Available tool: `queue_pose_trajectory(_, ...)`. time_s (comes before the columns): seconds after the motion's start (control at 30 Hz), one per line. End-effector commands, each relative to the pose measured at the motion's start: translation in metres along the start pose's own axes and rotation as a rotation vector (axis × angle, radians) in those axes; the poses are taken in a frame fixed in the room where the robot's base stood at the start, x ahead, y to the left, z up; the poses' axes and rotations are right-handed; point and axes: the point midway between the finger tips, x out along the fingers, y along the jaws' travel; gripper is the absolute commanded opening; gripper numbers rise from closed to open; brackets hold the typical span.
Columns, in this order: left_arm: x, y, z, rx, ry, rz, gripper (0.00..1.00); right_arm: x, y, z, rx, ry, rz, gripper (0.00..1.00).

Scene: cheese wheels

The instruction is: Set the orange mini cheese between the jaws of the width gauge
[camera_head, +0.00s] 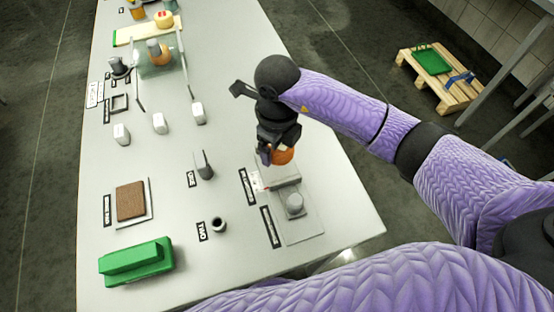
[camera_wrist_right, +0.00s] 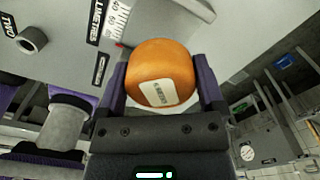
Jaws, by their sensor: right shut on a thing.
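The orange mini cheese (camera_head: 284,157) is held in my right gripper (camera_head: 274,152). In the right wrist view the cheese (camera_wrist_right: 160,68) sits between the two purple fingers (camera_wrist_right: 162,88), its pale label facing the camera. The width gauge (camera_head: 303,228) is a grey plate with a round knob and pale jaw blocks at the right front of the table. The held cheese appears just beyond the gauge's far end; its height is hard to tell. The gauge's scale (camera_wrist_right: 118,20) shows partly behind the cheese in the wrist view. My left gripper is not in view.
Left of the gauge stand a dark ring marked TWO (camera_head: 219,225) and an upright grey piece (camera_head: 204,165). A green block (camera_head: 136,262) and a brown board (camera_head: 131,201) lie further left. Several white blocks, a clear stand (camera_head: 158,60) and other cheeses are at the back.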

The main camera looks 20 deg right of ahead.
Motion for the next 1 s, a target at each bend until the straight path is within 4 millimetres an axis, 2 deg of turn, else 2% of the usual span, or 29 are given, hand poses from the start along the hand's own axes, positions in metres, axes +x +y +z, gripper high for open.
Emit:
queue_pose_trajectory(0.03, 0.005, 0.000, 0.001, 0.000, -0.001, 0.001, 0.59, 0.011, 0.000, 0.000, 0.000, 0.001, 0.002, 0.12)
queue_pose_trajectory(0.3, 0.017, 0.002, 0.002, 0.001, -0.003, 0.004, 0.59, 0.054, 0.000, 0.000, -0.003, 0.001, 0.001, 0.12)
queue_pose_trajectory(0.63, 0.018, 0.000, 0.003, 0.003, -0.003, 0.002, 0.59, 0.057, 0.000, 0.000, -0.005, -0.001, -0.001, 0.12)
queue_pose_trajectory(0.67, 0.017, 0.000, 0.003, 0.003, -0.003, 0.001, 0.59, 0.056, 0.000, 0.000, -0.005, -0.001, -0.001, 0.93)
queue_pose_trajectory(0.7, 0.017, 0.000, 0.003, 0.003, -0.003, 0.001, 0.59, 0.056, 0.000, 0.000, -0.005, -0.001, -0.001, 1.00)
queue_pose_trajectory(0.9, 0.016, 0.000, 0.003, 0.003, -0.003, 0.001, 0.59, 0.055, 0.000, 0.000, -0.005, -0.001, -0.001, 1.00)
queue_pose_trajectory(1.0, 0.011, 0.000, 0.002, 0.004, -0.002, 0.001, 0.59, 0.044, -0.001, 0.001, -0.006, -0.004, -0.002, 1.00)
